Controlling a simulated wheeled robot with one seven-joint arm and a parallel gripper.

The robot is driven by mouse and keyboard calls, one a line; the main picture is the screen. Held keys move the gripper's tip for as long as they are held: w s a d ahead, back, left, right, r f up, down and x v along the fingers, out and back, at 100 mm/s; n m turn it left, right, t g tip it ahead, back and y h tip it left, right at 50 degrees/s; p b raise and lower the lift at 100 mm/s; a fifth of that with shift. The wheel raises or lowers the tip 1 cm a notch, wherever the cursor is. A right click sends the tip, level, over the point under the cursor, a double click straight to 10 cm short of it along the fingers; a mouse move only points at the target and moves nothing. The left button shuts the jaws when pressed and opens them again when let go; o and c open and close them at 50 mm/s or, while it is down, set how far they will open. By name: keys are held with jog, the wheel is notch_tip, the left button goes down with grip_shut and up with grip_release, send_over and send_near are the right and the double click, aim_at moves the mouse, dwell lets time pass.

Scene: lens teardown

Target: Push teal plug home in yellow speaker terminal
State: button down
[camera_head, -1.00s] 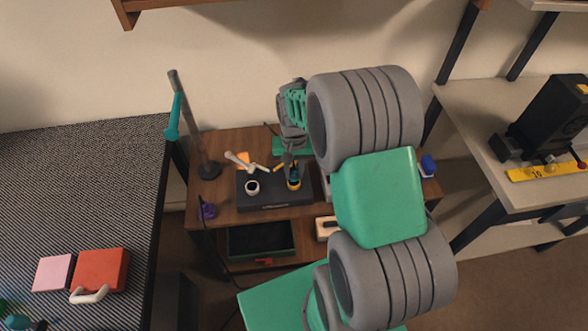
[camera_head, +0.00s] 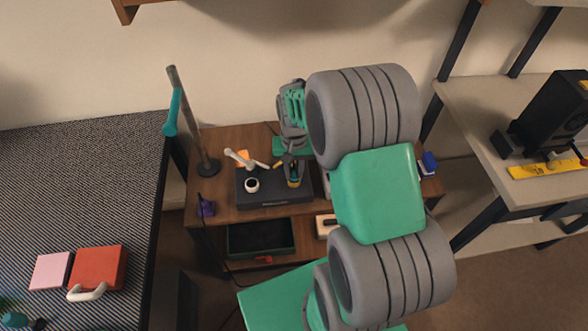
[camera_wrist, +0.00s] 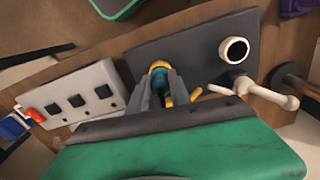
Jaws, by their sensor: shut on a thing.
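The dark terminal box (camera_head: 275,204) sits on the brown wooden table. It has a white-ringed terminal (camera_head: 252,185) on the left and the yellow terminal (camera_head: 294,184) on the right. In the wrist view the yellow terminal (camera_wrist: 159,65) shows just past my fingertips. My gripper (camera_wrist: 160,88) is shut on the teal plug (camera_wrist: 159,81), which is at the yellow terminal's mouth and mostly hidden between the fingers. I cannot tell how deep it sits. In the head view my gripper (camera_head: 292,170) is right over the yellow terminal.
A pale panel with dark square openings (camera_wrist: 72,103) lies left of the box in the wrist view. A grey post (camera_head: 190,120) stands on the table's left. A dark tray (camera_head: 262,238) is below.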

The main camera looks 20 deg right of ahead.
jog(key=shift+f, duration=0.45)
dwell(0.3)
jog(key=c, duration=1.1)
grip_release()
jog(key=shift+r, duration=0.1)
